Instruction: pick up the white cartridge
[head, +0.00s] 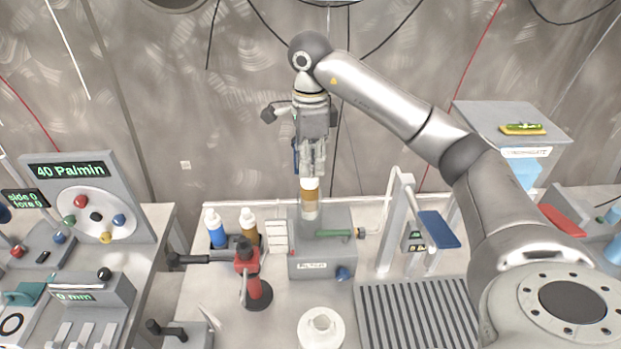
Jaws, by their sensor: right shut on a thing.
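My right gripper (311,176) points straight down over the middle of the bench and is shut on the white cartridge (310,210). The cartridge is upright, with a white top, a brown band and a pale lower end. Its top is at the fingertips. Its lower end overlaps the top of a grey labelled box (312,266) in the picture; I cannot tell whether it touches the box or sits in it. My left gripper is not in view.
A blue bottle (216,232) and a brown bottle (249,227) stand left of the box. A red clamp (250,275), white round jar (321,329) and ribbed grey tray (415,315) are in front. A white frame with a blue paddle (439,229) stands right.

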